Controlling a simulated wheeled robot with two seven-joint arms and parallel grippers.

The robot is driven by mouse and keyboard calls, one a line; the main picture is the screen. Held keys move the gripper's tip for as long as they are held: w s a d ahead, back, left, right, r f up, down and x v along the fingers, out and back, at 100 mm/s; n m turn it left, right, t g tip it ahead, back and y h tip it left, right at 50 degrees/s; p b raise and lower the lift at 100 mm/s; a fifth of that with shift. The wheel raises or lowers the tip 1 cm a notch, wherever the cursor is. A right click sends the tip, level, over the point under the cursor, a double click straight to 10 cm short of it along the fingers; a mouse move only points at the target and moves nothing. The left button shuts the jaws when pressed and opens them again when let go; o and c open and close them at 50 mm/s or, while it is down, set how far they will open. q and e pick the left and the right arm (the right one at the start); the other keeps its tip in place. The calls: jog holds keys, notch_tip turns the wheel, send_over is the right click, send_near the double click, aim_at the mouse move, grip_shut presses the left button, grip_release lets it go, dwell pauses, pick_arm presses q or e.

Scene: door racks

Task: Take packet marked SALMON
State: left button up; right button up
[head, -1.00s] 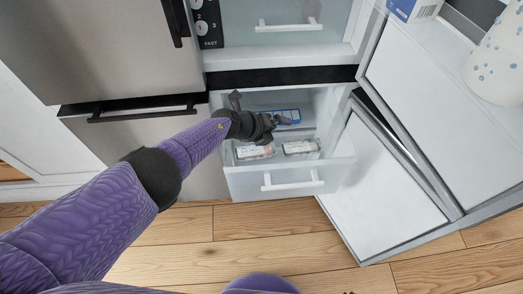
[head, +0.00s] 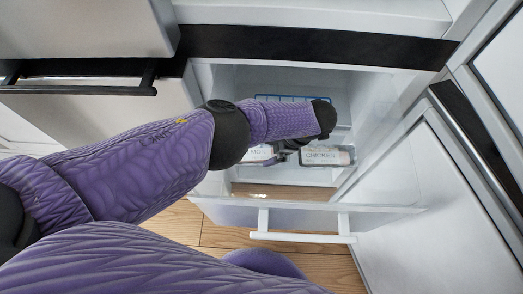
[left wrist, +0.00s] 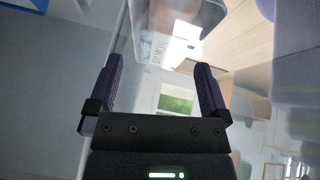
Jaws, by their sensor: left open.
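A clear-fronted drawer (head: 310,216) stands open below the dark band. In it lies a packet with a pale label (head: 258,154), partly covered by my left arm; letters like "MO" show, but I cannot read the whole word. To its right lies a packet marked CHICKEN (head: 327,156). My left gripper is inside the drawer area, mostly hidden behind my own wrist in the head view. In the left wrist view the left gripper (left wrist: 158,68) is open, with nothing held between its fingers. A pale, reddish packet-like shape (left wrist: 185,18) is blurred beyond the fingertips. My right gripper is not in view.
A blue-edged item (head: 290,98) lies at the back of the drawer. The drawer handle (head: 300,238) sticks out in front. An open white door (head: 425,205) stands at the right, and a steel panel with a dark handle (head: 80,88) is at the left.

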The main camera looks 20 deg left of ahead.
aim_at(260, 152)
pick_arm(q)
jog(key=b+x, duration=0.1)
jog(key=x, duration=0.4)
jog(key=shift+d+f+b, duration=0.15)
jog(key=shift+b, duration=0.25)
jog(key=c, duration=0.8)
